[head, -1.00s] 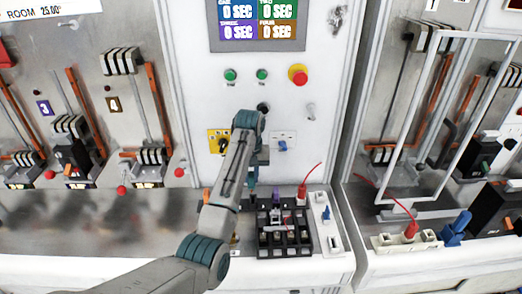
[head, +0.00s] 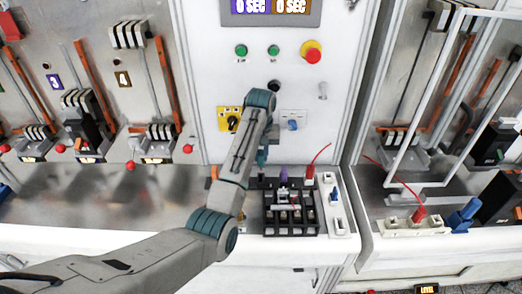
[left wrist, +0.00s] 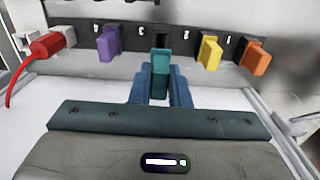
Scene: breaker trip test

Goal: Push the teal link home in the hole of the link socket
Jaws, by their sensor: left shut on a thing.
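The teal link (left wrist: 160,66) is upright between the blue fingertips of my left gripper (left wrist: 160,88) in the left wrist view. It stands in front of the dark link socket strip (left wrist: 182,42), at a slot between the purple link (left wrist: 108,43) and the yellow link (left wrist: 209,52). Its far end meets the strip, but I cannot tell how deep it sits in the hole. In the head view my left gripper (head: 262,158) reaches down behind the black block, and its fingertips and the teal link are mostly hidden. My right gripper is not in view.
An orange link (left wrist: 256,57) and a red plug (left wrist: 47,45) with a cable flank the row. The black block (head: 290,212) stands in front of the socket row on the bench. The panel with buttons and a yellow-plated switch (head: 230,120) rises behind.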

